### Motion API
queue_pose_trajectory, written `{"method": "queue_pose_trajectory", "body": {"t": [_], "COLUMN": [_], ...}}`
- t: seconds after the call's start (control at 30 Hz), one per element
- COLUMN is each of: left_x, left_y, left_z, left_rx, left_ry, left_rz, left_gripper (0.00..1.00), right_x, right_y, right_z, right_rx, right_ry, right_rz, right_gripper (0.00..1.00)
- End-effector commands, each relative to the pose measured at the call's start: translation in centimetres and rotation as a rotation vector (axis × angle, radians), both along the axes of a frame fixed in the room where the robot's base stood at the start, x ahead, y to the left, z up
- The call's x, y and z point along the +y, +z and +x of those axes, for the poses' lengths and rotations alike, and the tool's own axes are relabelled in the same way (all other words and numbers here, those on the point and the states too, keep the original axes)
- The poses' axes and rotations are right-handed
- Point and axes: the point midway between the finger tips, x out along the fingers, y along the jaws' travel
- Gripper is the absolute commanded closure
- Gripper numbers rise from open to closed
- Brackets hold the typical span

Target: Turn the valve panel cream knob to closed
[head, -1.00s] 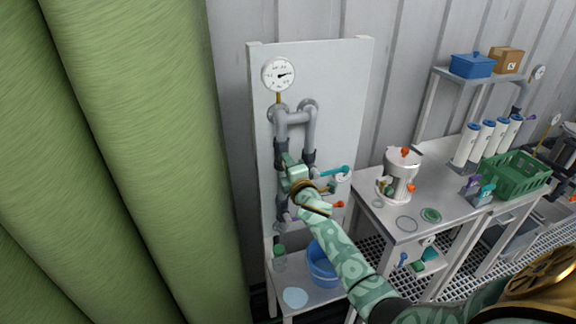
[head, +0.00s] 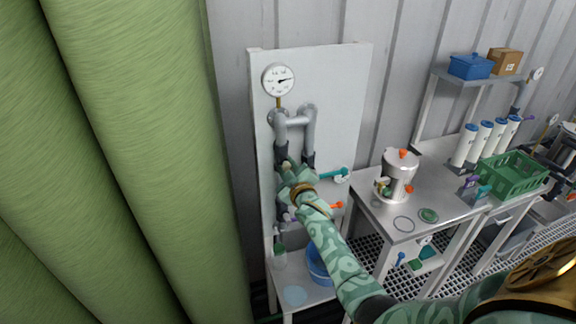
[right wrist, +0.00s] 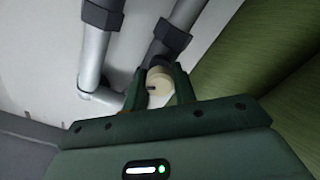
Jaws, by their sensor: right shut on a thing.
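The valve panel (head: 338,95) is a pale upright board with grey pipes and a round gauge. In the right wrist view, the cream knob (right wrist: 160,80) sits between the two fingers of my right gripper (right wrist: 158,88), which are shut on it. In the head view my right gripper (head: 287,172) is at the left pipe of the panel, and it hides the knob there. My left gripper is not in view.
A teal handle (head: 333,173) and an orange handle (head: 336,205) stick out right of my right arm. A blue bucket (head: 318,268) stands below the panel. Green curtain-like folds (head: 130,150) fill the left.

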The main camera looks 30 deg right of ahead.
Motion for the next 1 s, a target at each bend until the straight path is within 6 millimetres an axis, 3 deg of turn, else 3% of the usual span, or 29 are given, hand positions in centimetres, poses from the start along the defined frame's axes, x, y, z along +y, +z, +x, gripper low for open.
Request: {"method": "queue_pose_trajectory", "body": {"t": [0.5, 1.0], "left_x": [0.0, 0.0], "left_y": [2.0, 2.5], "left_z": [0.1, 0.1], "left_rx": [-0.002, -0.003], "left_ry": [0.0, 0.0], "left_rz": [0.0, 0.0], "left_gripper": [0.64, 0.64], "right_x": [0.0, 0.0], "right_y": [-0.2, -0.3], "right_z": [-0.1, -0.1], "right_rx": [-0.089, -0.118], "right_ry": [-0.001, -0.001], "right_rz": [0.394, 0.514], "right_gripper": [0.96, 0.96]}}
